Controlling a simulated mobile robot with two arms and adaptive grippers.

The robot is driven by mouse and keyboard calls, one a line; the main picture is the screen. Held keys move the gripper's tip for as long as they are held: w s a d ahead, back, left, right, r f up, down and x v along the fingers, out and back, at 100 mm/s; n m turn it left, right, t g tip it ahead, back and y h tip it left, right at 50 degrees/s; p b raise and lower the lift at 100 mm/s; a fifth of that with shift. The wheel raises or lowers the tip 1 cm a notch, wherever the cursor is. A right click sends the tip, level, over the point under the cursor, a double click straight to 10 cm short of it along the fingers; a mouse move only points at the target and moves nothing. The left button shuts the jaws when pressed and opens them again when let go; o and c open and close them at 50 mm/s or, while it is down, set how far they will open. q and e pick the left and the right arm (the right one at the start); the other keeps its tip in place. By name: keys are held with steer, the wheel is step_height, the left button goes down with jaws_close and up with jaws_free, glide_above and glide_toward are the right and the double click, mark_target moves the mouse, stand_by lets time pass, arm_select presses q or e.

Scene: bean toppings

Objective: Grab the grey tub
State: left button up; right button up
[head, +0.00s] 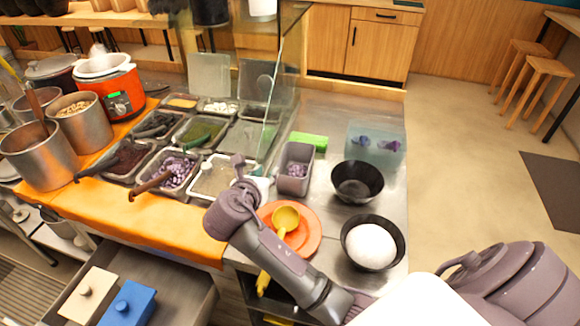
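The grey tub (293,186) stands on the steel counter, right of the topping trays, with purple beans or pieces inside. The tub's rim and front wall are visible.
An orange plate (310,236) with a yellow ladle (286,218) lies below the tub. Black bowls stand to the right, an empty one (357,182) and one with white contents (371,247). A green block (309,142) and a clear box (375,143) are behind. A glass screen rises left.

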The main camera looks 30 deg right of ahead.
steer(key=x, duration=0.5)
steer(key=shift+d+f, duration=0.1)
steer(key=shift+d, duration=0.3)
steer(key=x, duration=0.4)
steer(key=shift+w+d+f+p, duration=0.1)
steer(key=shift+w+d+p, duration=0.05)
steer(key=shift+w+p, duration=0.2)
steer(key=shift+w+d+f, duration=0.3)
steer(key=shift+w, duration=0.05)
steer(key=shift+s, duration=0.1)
arm_select(q)
steer(key=s, duration=0.3)
steer(key=shift+r, duration=0.25)
arm_select(e)
jaws_close()
steer(key=shift+r, duration=0.1)
